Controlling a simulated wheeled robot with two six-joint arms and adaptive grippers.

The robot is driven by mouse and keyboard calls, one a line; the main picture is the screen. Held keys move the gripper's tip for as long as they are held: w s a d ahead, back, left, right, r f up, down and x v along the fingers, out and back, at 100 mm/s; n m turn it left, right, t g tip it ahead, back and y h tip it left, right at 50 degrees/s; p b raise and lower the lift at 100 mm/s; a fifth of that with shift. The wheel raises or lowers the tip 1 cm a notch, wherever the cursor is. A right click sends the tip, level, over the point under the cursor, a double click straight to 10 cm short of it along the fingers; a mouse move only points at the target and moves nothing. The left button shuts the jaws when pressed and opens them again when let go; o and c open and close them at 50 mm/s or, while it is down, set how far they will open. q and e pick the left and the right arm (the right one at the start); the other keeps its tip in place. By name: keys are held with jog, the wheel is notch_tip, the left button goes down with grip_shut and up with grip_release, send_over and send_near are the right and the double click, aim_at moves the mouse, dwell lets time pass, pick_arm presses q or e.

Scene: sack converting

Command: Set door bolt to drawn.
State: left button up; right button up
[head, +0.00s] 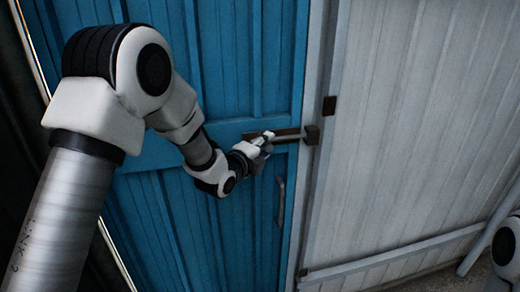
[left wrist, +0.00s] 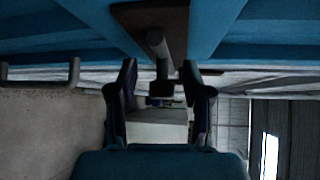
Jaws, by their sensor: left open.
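The door bolt (head: 288,133) is a dark brown fitting lying across the edge of the blue door (head: 240,60), with a dark keeper block (head: 312,135) on the pale frame to its right. Whether the bar sits inside the keeper is not clear. In the left wrist view, a brown plate (left wrist: 130,15) carries a grey rod with a dark end (left wrist: 161,88). My left gripper (head: 266,141) is at the bolt in the head view. In the left wrist view its fingers (left wrist: 160,93) are apart, with the rod's end between them; contact is not clear. My right gripper is out of view.
A grey pull handle (head: 281,200) stands upright on the door below the bolt. A pale ribbed wall (head: 430,110) fills the right side. Part of my right arm shows at the lower right edge.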

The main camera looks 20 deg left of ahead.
pick_arm(q)
jog(key=v, duration=1.1)
jog(key=shift+s+a, duration=0.2)
jog(key=shift+s, duration=0.2)
